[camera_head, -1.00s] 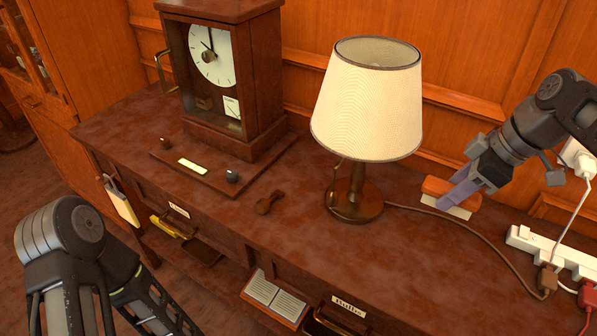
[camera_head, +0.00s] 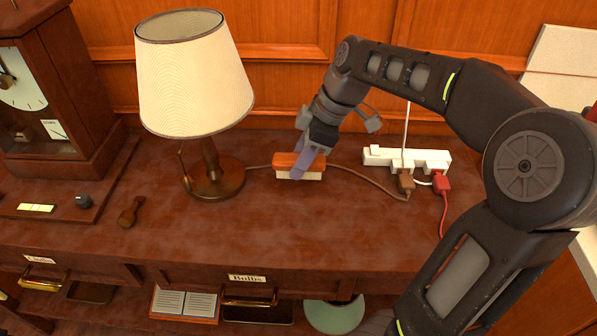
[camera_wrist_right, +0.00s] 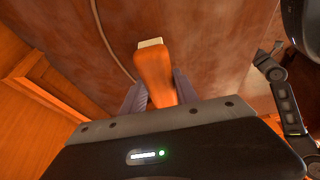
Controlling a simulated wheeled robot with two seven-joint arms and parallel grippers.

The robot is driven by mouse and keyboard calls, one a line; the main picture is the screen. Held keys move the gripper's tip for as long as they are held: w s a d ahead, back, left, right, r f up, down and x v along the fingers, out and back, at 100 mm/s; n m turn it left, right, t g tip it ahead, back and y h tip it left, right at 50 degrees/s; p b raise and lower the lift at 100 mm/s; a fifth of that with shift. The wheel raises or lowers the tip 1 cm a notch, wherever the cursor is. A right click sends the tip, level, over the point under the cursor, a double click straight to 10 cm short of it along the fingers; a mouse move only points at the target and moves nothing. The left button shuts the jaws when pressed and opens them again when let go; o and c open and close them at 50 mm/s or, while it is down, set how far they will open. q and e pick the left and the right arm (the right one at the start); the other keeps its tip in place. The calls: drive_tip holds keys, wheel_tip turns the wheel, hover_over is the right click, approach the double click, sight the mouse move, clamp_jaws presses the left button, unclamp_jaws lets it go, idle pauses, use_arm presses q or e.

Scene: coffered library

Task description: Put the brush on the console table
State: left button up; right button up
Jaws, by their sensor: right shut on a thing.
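The brush (camera_head: 287,161) has an orange-brown wooden back and pale bristles on its underside. It is at the console table (camera_head: 230,235), to the right of the lamp, bristles down, on or just above the top; I cannot tell which. My right gripper (camera_head: 307,163) is shut on the brush from above and behind. In the right wrist view the brush (camera_wrist_right: 155,72) sits between the two fingers of the right gripper (camera_wrist_right: 150,97), and a cable lies on the table beyond it. My left gripper is not in the head view.
A lamp (camera_head: 195,85) stands left of the brush, its cord running behind it to a white power strip (camera_head: 385,158). A clock (camera_head: 60,90) stands at the left. A small wooden-handled item (camera_head: 131,212) lies in front of the lamp. The table's front middle is clear.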

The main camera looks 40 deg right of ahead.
drive_tip(key=shift+f, duration=1.85)
drive_tip(key=shift+f+b, duration=0.1)
drive_tip(key=shift+b, duration=0.25)
drive_tip(key=o, duration=1.2)
drive_tip(key=p+v, duration=0.1)
drive_tip(key=v, duration=1.1)
